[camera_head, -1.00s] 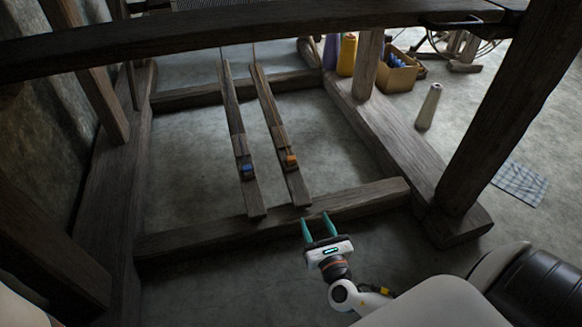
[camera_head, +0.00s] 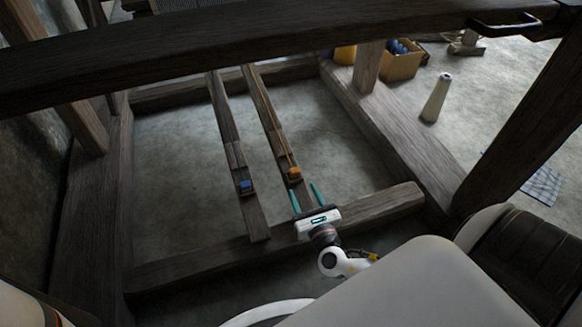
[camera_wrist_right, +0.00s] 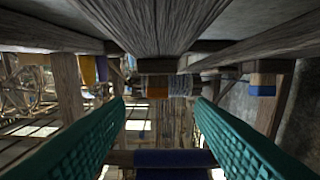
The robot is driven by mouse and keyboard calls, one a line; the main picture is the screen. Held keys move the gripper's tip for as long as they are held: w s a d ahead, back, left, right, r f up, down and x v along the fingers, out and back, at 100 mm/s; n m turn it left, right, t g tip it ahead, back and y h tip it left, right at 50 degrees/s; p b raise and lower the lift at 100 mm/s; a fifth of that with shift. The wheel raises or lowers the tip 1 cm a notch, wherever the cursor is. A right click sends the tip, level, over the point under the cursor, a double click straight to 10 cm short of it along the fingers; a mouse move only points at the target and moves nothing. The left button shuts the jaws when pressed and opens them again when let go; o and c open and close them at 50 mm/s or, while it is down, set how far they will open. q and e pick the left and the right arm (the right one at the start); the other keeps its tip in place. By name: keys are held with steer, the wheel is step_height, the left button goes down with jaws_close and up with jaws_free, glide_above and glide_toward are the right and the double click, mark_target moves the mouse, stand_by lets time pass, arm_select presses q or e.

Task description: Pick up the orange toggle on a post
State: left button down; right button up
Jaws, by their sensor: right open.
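The orange toggle (camera_head: 294,174) sits on the right-hand wooden treadle bar (camera_head: 265,110) under the loom. In the right wrist view, which looks upside down, an orange patch (camera_wrist_right: 157,86) shows between the fingers beneath the plank, apparently the toggle. My right gripper (camera_head: 305,193) is open, with its teal fingers pointing at the toggle from the near side. Its fingertips are just short of the toggle, and nothing is between them. The post itself is too small to make out. My left gripper is not in view.
A blue toggle (camera_head: 246,187) sits on the parallel left treadle (camera_head: 225,120). A near cross beam (camera_head: 380,203) runs below my right gripper, and a thick upper beam (camera_head: 300,35) crosses overhead. A pale cone (camera_head: 436,98) and a box (camera_head: 401,64) stand right. Floor between the beams is clear.

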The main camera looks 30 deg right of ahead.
mark_target(296, 173)
steer(key=b+x, duration=0.2)
steer(key=x, duration=0.2)
steer(key=shift+w+f, duration=0.1)
steer(key=shift+w, duration=0.1)
steer(key=shift+w+d, duration=0.15)
steer(key=shift+w, duration=0.4)
steer(key=b+x, duration=0.3)
steer(key=x, duration=0.1)
steer(key=shift+w+d+r, duration=0.15)
steer(key=shift+r, duration=0.05)
steer(key=shift+w+d+r, duration=0.1)
steer(key=shift+w, duration=0.25)
steer(key=c, duration=1)
steer(key=shift+c, duration=0.2)
steer(key=shift+r, duration=0.1)
